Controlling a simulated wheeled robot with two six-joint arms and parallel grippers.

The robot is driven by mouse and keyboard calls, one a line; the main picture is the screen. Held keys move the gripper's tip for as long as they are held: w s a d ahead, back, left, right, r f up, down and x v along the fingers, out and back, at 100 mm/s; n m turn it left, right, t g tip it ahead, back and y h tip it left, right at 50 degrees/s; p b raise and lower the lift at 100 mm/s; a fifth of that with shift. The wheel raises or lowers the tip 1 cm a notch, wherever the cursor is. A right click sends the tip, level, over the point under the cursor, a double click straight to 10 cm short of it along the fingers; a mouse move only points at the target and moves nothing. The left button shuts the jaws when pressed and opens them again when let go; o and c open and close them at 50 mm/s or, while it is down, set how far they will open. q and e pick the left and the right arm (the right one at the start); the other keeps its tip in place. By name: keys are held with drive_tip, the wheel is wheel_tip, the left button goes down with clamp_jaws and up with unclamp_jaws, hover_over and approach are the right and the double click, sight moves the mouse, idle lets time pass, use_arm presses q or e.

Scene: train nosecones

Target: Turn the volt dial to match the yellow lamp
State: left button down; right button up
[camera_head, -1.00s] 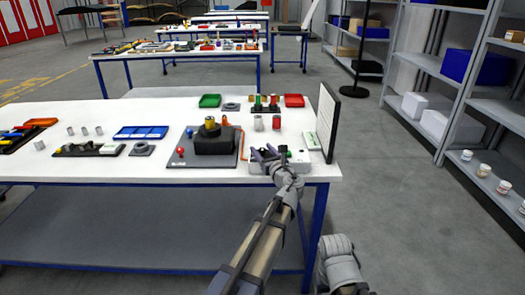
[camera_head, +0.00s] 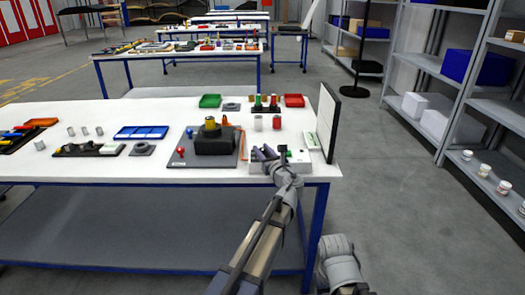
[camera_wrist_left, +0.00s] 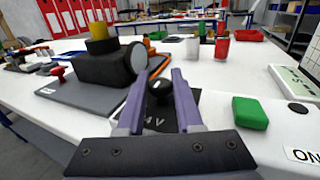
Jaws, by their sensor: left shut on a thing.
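The volt dial is a black round knob (camera_wrist_left: 159,90) on a dark plate marked with a V, on a white control box (camera_head: 300,158) at the table's front right. My left gripper (camera_head: 266,154) reaches over this box. In the left wrist view its two purple fingers (camera_wrist_left: 163,88) stand on either side of the knob and are shut on it. The fingers and the gripper body hide part of the dial plate, and its pointer cannot be read. I cannot make out a yellow lamp. My right gripper is not in view; only a grey part of my right arm shows.
A green button (camera_wrist_left: 250,112) and an ON label (camera_wrist_left: 302,155) are right of the dial. A black block with a yellow cylinder (camera_head: 210,124) stands left on a grey plate (camera_head: 180,158). An upright panel (camera_head: 328,122) stands at the right edge.

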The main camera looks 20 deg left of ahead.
use_arm(q)
drive_tip(key=shift+s+m+t+h, duration=0.1)
drive_tip(key=shift+m+t+h, duration=0.2)
drive_tip(key=shift+h, duration=0.1)
drive_tip(key=shift+a+h, duration=0.1)
drive_tip(key=shift+h, duration=0.2)
drive_tip(key=m+t+h, duration=0.2)
drive_tip(key=m+h, duration=0.1)
drive_tip(key=h, duration=0.1)
drive_tip(key=shift+m+t, duration=0.3)
drive_tip(key=m+h, duration=0.2)
drive_tip(key=h, duration=0.2)
drive_tip(key=m+h, duration=0.3)
drive_tip(key=h, duration=0.1)
drive_tip(key=shift+t, duration=0.3)
drive_tip(key=shift+m+g+h, duration=0.4)
drive_tip(key=shift+m+h, duration=0.8)
drive_tip(key=shift+h, duration=1)
drive_tip(key=c, duration=0.6)
unclamp_jaws()
